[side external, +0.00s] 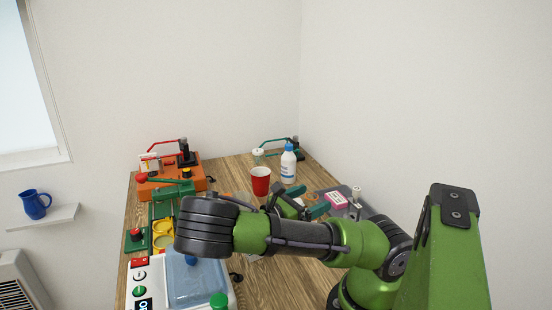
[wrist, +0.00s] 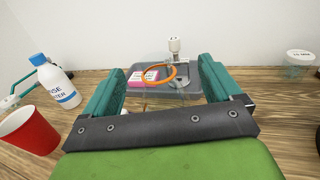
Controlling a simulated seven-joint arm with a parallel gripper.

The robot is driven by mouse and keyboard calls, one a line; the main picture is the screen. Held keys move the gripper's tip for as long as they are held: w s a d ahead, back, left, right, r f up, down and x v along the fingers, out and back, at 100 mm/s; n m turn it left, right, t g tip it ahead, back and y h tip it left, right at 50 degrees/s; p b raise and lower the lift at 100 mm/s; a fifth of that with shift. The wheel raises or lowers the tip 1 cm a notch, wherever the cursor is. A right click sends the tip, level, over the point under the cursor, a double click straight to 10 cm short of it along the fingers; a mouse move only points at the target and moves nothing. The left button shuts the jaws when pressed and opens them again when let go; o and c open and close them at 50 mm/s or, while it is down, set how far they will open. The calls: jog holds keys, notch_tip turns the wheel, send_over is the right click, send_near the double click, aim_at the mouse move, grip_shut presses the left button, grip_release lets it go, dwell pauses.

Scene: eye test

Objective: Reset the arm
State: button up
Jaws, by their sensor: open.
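My gripper (side external: 303,207) is in the middle of the side external view, over the wooden table, partly behind my arm. In the wrist view my gripper (wrist: 162,77) shows two teal fingers spread wide apart, with nothing held between them. Past the fingers, a grey tray (wrist: 197,92) holds a pink-and-white box (wrist: 143,77), an orange ring (wrist: 158,72) and a small white-topped item (wrist: 174,46). Whether the ring touches the box I cannot tell.
A red cup (side external: 261,181) and a white bottle with blue cap (side external: 288,164) stand near my gripper. An orange box (side external: 171,180) with a red handle is at back left. A white machine with blue lid (side external: 197,270) sits at front left. Walls close the back and right.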

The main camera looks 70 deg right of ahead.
jog(key=shift+r, duration=1.05)
